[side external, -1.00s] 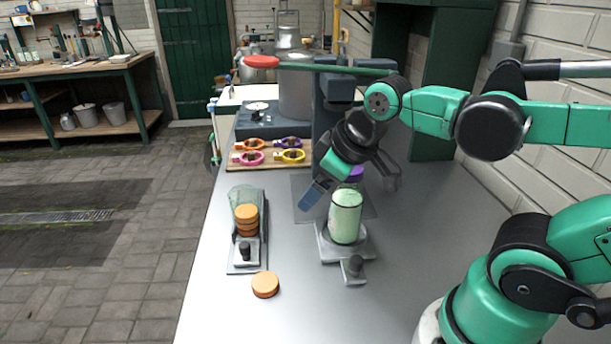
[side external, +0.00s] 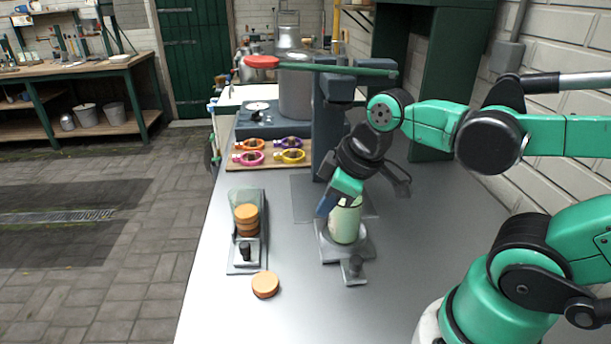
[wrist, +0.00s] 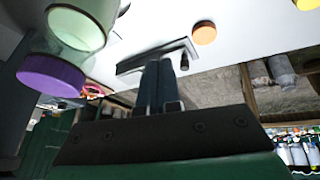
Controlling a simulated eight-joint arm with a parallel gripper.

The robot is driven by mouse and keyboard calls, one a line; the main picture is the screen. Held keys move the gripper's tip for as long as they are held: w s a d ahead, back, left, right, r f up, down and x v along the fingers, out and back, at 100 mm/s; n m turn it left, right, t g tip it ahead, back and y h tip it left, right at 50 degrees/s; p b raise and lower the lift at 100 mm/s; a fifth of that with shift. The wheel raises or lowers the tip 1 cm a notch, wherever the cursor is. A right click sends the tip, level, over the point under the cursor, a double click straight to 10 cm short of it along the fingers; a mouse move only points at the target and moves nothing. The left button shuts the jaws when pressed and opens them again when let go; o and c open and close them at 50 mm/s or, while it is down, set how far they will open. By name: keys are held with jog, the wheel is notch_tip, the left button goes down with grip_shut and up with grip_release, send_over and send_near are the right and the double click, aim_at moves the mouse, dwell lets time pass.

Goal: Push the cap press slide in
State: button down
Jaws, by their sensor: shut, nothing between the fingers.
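The cap press has a dark blue column (side external: 327,120) and a long green lever (side external: 340,69) with a red end (side external: 262,62). Its grey slide (side external: 336,254) lies at the column's front, with a black knob (side external: 354,264) at its near end. A pale green bottle (side external: 345,226) stands upright on the slide. Its purple cap (wrist: 50,75) shows in the wrist view and is hidden in the side view. My gripper (side external: 322,213) is shut and empty, above the slide at the bottle's left side; I cannot tell if it touches the bottle. Its fingers (wrist: 158,85) point down.
A clear cap holder (side external: 246,200) with stacked orange caps and its own black knob stands to the left. A loose orange cap (side external: 265,284) lies in front of it. A board (side external: 240,164) with several coloured rings lies behind.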

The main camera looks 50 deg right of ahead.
aim_at(351, 281)
jog(key=s+n+g+y, duration=0.3)
jog(key=s+n+g, duration=0.3)
jog(key=n, duration=1.1)
jog(key=x, duration=0.6)
jog(key=a+x, duration=0.1)
jog(key=x, duration=0.2)
jog(key=shift+w+a+f, duration=0.1)
jog(key=shift+f, duration=0.15)
jog(key=shift+w+d, duration=0.2)
jog(key=shift+d, duration=0.45)
jog(key=shift+w+d, duration=0.2)
jog(key=shift+d, duration=0.45)
jog(key=shift+w+d, duration=0.25)
jog(key=shift+d, duration=0.4)
jog(key=w+d, duration=0.9)
jog(key=shift+s, duration=0.1)
